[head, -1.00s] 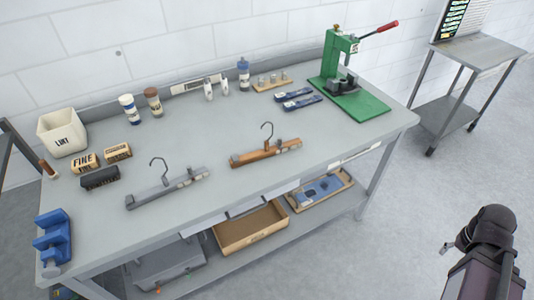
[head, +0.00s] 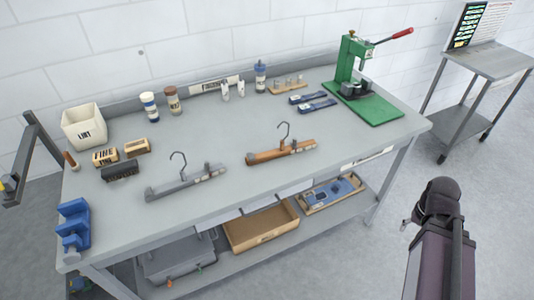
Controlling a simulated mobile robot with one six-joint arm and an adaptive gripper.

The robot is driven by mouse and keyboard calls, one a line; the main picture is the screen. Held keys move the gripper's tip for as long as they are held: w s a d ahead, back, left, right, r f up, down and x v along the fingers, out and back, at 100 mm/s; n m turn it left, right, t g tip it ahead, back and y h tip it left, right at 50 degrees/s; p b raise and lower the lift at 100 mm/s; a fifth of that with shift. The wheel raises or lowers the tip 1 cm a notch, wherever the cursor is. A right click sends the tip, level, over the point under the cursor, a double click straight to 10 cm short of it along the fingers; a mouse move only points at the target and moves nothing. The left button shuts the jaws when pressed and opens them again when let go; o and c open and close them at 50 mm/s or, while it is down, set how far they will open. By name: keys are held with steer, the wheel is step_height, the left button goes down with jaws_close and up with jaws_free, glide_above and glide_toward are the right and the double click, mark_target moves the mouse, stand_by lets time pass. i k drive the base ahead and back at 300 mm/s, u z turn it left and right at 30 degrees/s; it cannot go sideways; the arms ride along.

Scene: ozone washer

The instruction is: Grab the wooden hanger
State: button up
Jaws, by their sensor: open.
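The wooden hanger (head: 281,152) lies on the grey workbench (head: 330,160), right of centre. It has a brown bar, metal clips and a dark hook standing up from its middle. A similar grey hanger (head: 187,184) lies to its left. My arm shows at the lower right, off the bench's right front side. Only a small tip of my gripper (head: 406,222) shows beside the arm's dark end; the rest is hidden. My gripper is open, well apart from the wooden hanger, and nothing shows in it.
A green press (head: 366,100) with a red lever stands at the back right. A white bin (head: 84,127), small boxes and a blue vise (head: 73,225) are on the left. A cardboard tray (head: 261,228) sits on the lower shelf. Bare bench surrounds the wooden hanger.

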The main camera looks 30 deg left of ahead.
mark_target(251, 159)
steer(key=u, duration=1.05)
steer(key=k, duration=0.6)
steer(key=u, duration=0.05)
steer(key=i, duration=0.6)
steer(key=u, duration=0.05)
